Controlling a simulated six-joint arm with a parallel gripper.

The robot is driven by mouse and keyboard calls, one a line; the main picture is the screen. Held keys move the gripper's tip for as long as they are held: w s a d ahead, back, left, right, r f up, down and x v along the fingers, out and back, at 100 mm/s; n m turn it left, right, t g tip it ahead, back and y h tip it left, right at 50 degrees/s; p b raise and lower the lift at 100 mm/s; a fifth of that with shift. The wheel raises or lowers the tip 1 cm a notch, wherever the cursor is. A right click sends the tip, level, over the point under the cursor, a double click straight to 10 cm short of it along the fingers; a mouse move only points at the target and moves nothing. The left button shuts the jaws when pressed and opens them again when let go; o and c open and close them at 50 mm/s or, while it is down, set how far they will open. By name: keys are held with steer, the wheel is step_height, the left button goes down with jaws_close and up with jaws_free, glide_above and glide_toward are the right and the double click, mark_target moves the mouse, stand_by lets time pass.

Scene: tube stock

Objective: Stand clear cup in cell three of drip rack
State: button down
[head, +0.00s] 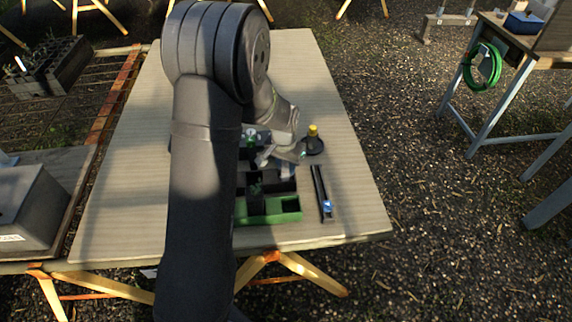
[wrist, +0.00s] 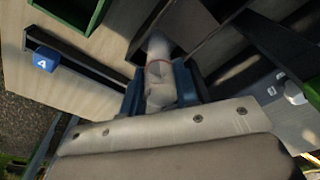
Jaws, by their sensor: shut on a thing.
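My gripper (wrist: 160,88) has blue fingers and is shut on the clear cup (wrist: 157,70), a pale, see-through vessel at the middle of the wrist view. In the head view the gripper (head: 287,168) is over the right side of a dark divided rack (head: 283,185), and the cup cannot be made out there. The rack's dark walls (wrist: 208,50) stand close beside the cup in the wrist view. My arm hides the rack's left part. I cannot tell which cell is number three, or whether the cup touches the rack.
A green tray (head: 288,209) adjoins the rack's near side. A narrow black rail (head: 319,187) with a blue tag (wrist: 43,61) lies right of it. A dark, yellow-topped bottle (head: 313,146) stands behind the rail. The table's right side (head: 350,190) is clear.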

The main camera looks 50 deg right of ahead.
steer(key=shift+f, duration=0.25)
steer(key=c, duration=1)
jaws_free()
steer(key=shift+c, duration=0.2)
steer(key=shift+r, duration=0.1)
step_height(320, 180, up, 17)
steer(key=a, duration=0.1)
steer(key=shift+s+a, duration=0.15)
steer(key=shift+a, duration=0.15)
steer(key=f, duration=0.5)
steer(key=d+f, duration=0.1)
steer(key=f, duration=1.1)
steer(key=shift+d+f, duration=0.15)
steer(key=shift+d, duration=0.15)
